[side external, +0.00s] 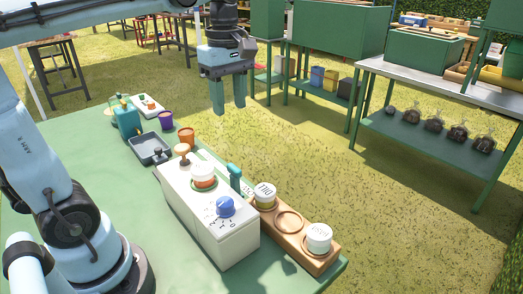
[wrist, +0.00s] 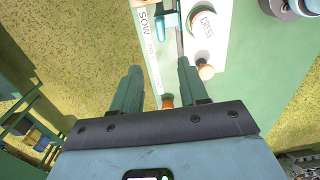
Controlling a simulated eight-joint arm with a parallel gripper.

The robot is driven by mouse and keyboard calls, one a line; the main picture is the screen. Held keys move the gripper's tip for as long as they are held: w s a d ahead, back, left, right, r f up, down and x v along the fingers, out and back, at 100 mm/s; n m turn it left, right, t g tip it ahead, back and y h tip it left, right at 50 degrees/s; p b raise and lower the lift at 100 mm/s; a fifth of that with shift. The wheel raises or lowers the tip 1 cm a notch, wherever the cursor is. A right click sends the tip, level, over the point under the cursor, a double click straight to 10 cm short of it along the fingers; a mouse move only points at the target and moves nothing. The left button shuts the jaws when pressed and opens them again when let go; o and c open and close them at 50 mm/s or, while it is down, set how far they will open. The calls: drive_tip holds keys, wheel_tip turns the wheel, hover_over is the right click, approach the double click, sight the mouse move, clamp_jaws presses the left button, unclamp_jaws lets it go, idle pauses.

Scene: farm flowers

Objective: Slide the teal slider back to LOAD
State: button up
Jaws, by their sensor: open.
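The teal slider (side external: 234,176) stands up from the right edge of the white machine (side external: 208,212). In the wrist view the teal slider (wrist: 170,20) sits beside the printed word SOW, at the upper end of a dark slot. The word LOAD cannot be read in either view. My gripper (side external: 229,107) is open and empty, well above the table and apart from the slider. In the wrist view my gripper (wrist: 158,82) points down with its two fingers spread, below the slider in the picture.
A CRESS-labelled lid (wrist: 203,23) and a wooden knob (wrist: 206,72) stand on the machine close to the slider. A blue dial (side external: 225,207) is at its front. A wooden rack (side external: 289,224) with white-lidded jars is at the right. An orange pot (side external: 186,136) stands behind the machine.

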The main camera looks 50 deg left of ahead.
sight(234, 167)
wheel_tip(234, 167, down, 16)
drive_tip(key=shift+d+r, duration=0.1)
idle(0.8)
drive_tip(key=shift+c, duration=0.2)
clamp_jaws()
drive_tip(key=shift+s, duration=0.1)
